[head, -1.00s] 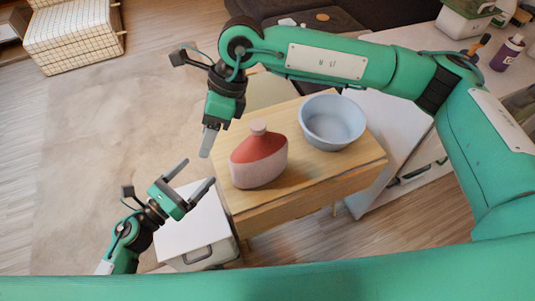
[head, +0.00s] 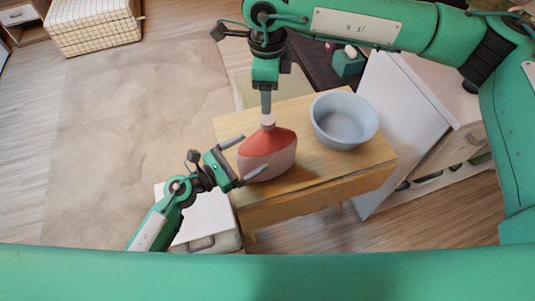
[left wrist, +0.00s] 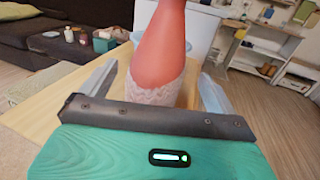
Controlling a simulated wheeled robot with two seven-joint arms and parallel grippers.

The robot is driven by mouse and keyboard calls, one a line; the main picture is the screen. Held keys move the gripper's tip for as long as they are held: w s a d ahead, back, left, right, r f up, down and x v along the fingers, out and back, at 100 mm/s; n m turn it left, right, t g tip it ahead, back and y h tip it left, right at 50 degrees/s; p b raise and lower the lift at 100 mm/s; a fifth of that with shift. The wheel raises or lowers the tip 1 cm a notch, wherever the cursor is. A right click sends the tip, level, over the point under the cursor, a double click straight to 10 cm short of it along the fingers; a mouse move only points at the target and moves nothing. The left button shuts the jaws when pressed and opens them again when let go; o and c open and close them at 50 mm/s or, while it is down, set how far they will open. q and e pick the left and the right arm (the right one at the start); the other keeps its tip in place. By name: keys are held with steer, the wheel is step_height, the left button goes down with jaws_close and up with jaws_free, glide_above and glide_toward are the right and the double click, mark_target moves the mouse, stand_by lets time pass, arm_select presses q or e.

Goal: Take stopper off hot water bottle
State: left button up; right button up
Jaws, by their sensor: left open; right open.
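The hot water bottle (head: 268,153), red above and pale pink below, stands upright on the small wooden table. Its pale stopper (head: 268,120) is on top. My right gripper (head: 266,104) is above the bottle, open, with its fingers pointing down just over or at the stopper; contact cannot be told. My left gripper (head: 246,157) is open at the bottle's left side, with its fingers reaching toward the body. In the left wrist view the bottle (left wrist: 160,60) stands between the two open fingers; its top is cut off by the frame.
A light blue bowl (head: 343,120) stands on the wooden table (head: 330,174), right of the bottle. A white cabinet (head: 405,105) is to the right. A white box with a handle (head: 205,222) stands below left. The rug is clear.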

mark_target(258, 149)
arm_select(q)
steer(key=shift+x, duration=1.8)
